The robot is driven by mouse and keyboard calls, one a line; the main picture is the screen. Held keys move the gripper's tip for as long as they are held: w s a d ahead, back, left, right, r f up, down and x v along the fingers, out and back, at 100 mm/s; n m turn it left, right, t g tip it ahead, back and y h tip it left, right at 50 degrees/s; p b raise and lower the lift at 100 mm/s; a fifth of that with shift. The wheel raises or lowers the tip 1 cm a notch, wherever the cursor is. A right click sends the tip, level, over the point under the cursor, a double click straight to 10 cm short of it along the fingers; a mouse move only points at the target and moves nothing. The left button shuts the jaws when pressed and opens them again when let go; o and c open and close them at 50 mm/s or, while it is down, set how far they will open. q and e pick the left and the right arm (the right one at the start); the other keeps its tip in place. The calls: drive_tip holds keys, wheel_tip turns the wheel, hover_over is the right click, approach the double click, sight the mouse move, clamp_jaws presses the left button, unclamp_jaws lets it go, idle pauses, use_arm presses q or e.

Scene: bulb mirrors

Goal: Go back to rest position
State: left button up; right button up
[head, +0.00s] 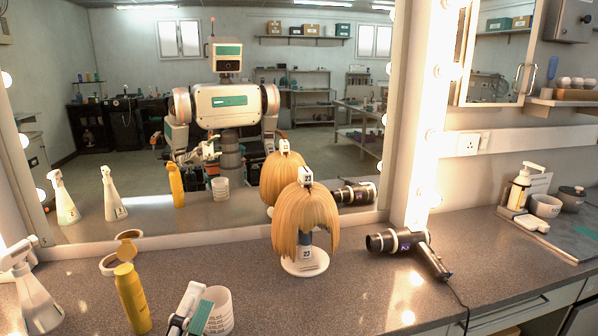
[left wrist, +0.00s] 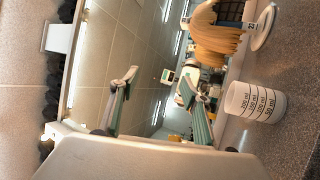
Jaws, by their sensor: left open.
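My left gripper (head: 188,308) is at the bottom of the head view, low over the counter. Its two grey-green fingers stand apart in the left wrist view (left wrist: 158,95), with nothing held between them. A white measuring cup (head: 222,312) stands upright just right of the gripper, partly covered by a finger in the head view. In the left wrist view the cup (left wrist: 255,102), with its ml marks, lies clear of the fingers. My right gripper does not show directly; the large mirror (head: 110,140) reflects my body and arms.
A yellow bottle (head: 132,300) and a white spray bottle (head: 36,297) stand left of the gripper. A blond wig (head: 304,218) on a white-based stand is behind the cup. A hair dryer (head: 410,245) with a trailing cord lies right. The counter's front middle is clear.

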use_arm(q)
drive_tip(key=s+f+m+g, duration=0.3)
drive_tip(key=f+m+g, duration=0.6)
drive_tip(key=f+m, duration=0.8)
drive_tip(key=s+a+f+m+g+y, duration=0.25)
drive_tip(key=s+a+f+y, duration=0.3)
drive_tip(key=a, duration=0.45)
drive_tip(key=s+a+f+m+g+y, duration=0.1)
drive_tip(key=s+a+f+g+y, duration=0.45)
drive_tip(key=a, duration=0.45)
drive_tip(key=w+d+f+n+t+h+p, duration=0.1)
drive_tip(key=d+f+n+t+h, duration=0.2)
drive_tip(key=d+f, duration=1)
drive_tip(key=shift+w+d+t+h, duration=0.15)
drive_tip(key=shift+d+t+h, duration=1.25)
drive_tip(key=shift+h, duration=1.1)
drive_tip(key=shift+d, duration=0.2)
